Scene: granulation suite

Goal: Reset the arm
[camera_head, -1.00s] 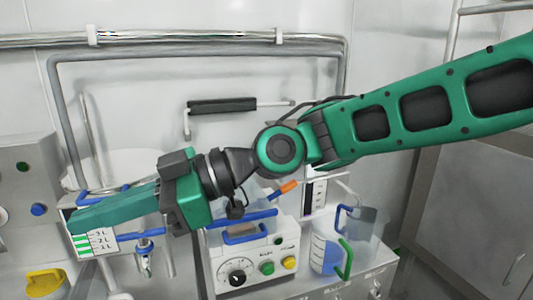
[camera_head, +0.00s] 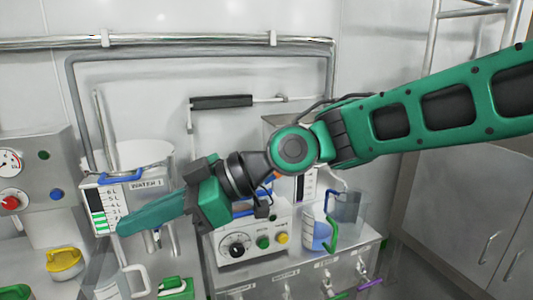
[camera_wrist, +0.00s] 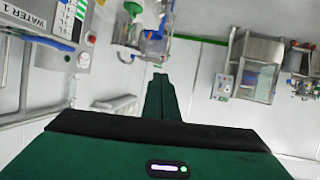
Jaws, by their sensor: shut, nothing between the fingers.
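My green arm reaches in from the right in the head view, and my gripper (camera_head: 128,222) points left in front of the machines. Its fingers are shut together with nothing between them. In the wrist view my gripper (camera_wrist: 158,80) shows as a closed green wedge, with open floor and wall beyond it. In the head view the fingers overlap the lower part of the water dispenser (camera_head: 150,184) labelled "WATER 1". I cannot tell whether they touch it.
A control box (camera_head: 240,265) with a dial and buttons stands below my wrist. A yellow-lidded container (camera_head: 65,262) and a panel with gauge (camera_head: 28,165) are at left. A wall handle (camera_head: 222,102) is behind.

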